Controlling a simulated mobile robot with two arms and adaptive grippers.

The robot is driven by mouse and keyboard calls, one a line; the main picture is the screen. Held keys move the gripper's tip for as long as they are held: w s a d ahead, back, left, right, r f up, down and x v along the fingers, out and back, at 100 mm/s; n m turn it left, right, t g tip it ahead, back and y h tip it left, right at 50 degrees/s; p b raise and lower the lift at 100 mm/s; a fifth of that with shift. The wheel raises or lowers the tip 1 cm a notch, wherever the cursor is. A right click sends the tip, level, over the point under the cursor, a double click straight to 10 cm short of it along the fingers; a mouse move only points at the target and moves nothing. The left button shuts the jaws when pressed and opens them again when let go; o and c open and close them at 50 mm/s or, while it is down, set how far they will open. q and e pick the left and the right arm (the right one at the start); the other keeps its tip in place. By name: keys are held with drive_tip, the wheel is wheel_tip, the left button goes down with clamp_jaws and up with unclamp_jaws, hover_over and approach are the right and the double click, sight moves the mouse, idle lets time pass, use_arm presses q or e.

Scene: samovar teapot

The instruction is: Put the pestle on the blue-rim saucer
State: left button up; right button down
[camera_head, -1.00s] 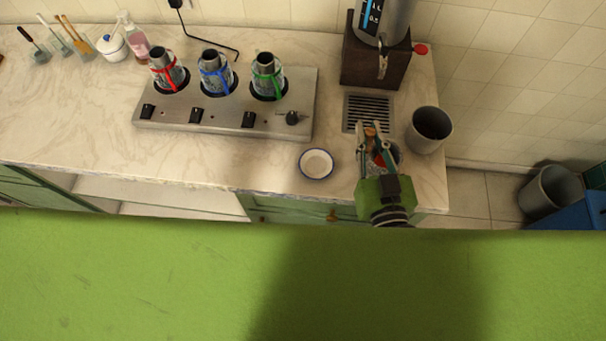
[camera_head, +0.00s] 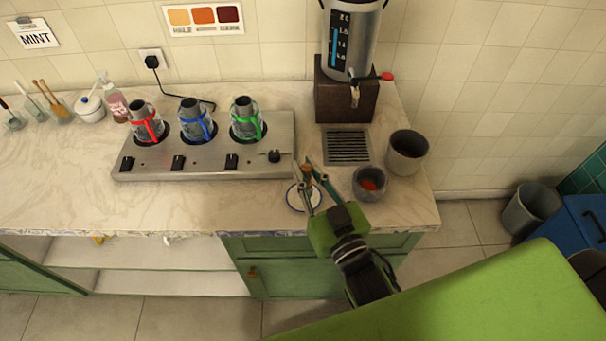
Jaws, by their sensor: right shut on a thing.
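My right gripper (camera_head: 309,174) is shut on the pestle (camera_head: 307,173), a small brownish piece between its fingertips. It holds the pestle at the blue-rim saucer (camera_head: 291,199), a small white dish near the counter's front edge. The fingers cover part of the saucer, and I cannot tell whether the pestle touches it. A grey cup (camera_head: 369,183) with something red inside stands just right of the gripper. My left gripper is not in view.
A metal warmer (camera_head: 205,162) with several switches carries red, blue and green banded pots. An urn (camera_head: 351,40) on a dark wooden stand (camera_head: 345,95), a drain grille (camera_head: 347,147) and a dark open container (camera_head: 407,152) are at the right. The counter (camera_head: 60,195) is clear at front left.

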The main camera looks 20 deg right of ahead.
drive_tip(key=w+f, duration=0.1)
drive_tip(key=f, duration=0.1)
drive_tip(key=w+f, duration=0.2)
drive_tip(key=f, duration=0.1)
drive_tip(key=w+d+f, duration=0.1)
drive_tip(key=w+f, duration=0.1)
drive_tip(key=f, duration=0.1)
drive_tip(key=shift+d+f, duration=0.1)
drive_tip(key=shift+f, duration=0.05)
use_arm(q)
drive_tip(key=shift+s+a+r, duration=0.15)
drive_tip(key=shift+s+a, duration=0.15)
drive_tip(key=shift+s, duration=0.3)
use_arm(e)
drive_tip(key=shift+f, duration=0.35)
drive_tip(key=shift+f, duration=0.1)
drive_tip(key=c, duration=2)
unclamp_jaws()
